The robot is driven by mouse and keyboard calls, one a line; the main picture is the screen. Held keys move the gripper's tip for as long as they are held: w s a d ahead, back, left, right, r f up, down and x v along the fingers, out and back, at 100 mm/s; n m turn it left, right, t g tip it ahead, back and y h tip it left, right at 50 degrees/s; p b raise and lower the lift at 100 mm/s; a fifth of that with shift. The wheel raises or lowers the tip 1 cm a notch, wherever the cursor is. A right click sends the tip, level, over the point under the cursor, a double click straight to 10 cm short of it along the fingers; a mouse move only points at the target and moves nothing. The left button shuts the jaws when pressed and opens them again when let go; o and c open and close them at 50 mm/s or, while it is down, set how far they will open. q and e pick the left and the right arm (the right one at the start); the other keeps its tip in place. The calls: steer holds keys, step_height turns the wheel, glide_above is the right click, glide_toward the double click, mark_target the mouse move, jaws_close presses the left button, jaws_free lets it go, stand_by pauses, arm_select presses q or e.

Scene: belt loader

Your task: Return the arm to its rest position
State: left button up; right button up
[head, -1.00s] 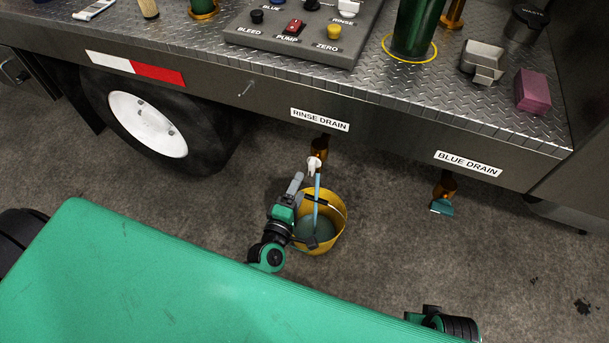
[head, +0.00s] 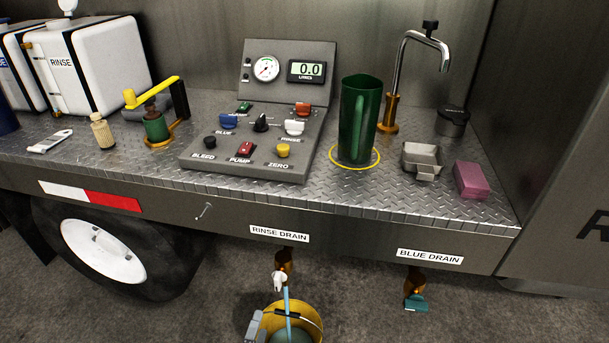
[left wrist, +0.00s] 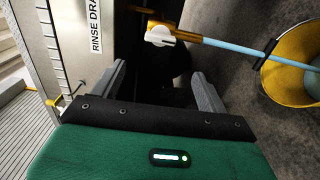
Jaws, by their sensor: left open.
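My left gripper (head: 255,327) shows at the bottom edge of the head view, just left of the yellow bucket (head: 312,318) and cut off by the frame. In the left wrist view its two grey fingers (left wrist: 160,85) are apart with nothing between them. The rinse drain valve (head: 283,264) with its white handle (head: 280,281) hangs under the truck deck. The handle also shows in the left wrist view (left wrist: 160,36), beyond the fingertips and apart from them. A light blue line (left wrist: 228,52) runs from the valve to the bucket. My right gripper is not in view.
The metal deck edge (head: 350,229) is above the gripper. A control panel (head: 255,150), a green jug (head: 358,120), a steel tray (head: 422,160) and a pink block (head: 471,180) stand on it. The blue drain valve (head: 415,285) hangs at the right. A wheel (head: 100,250) is at left.

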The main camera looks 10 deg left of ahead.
arm_select(q)
steer(key=shift+d, duration=0.1)
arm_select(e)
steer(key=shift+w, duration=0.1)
